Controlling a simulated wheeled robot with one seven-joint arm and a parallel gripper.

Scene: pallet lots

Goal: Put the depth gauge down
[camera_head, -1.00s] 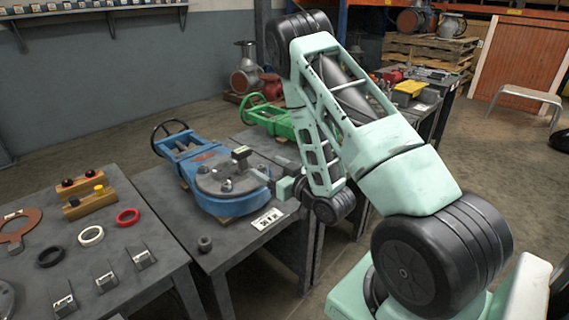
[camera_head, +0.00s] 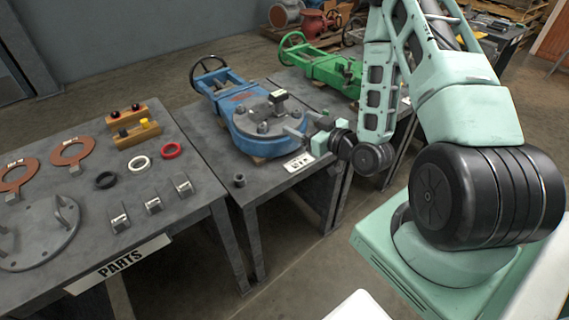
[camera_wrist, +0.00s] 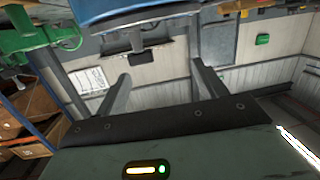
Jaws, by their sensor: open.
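What looks like the depth gauge, a small dark block with a pale label (camera_head: 280,96), stands on the round grey flange (camera_head: 254,120) of a blue valve (camera_head: 238,108). A dark T-shaped piece (camera_wrist: 137,46) ahead of the fingers in the wrist view may be the same gauge; I cannot be sure. My gripper (camera_head: 296,131) is at the right edge of the flange, lower in the picture than the gauge and apart from it. In the wrist view its two fingers (camera_wrist: 160,70) are spread with nothing between them.
A green valve (camera_head: 325,68) is behind to the right. The parts table (camera_head: 190,222) at left holds rings, blocks and a wooden stand (camera_head: 136,134).

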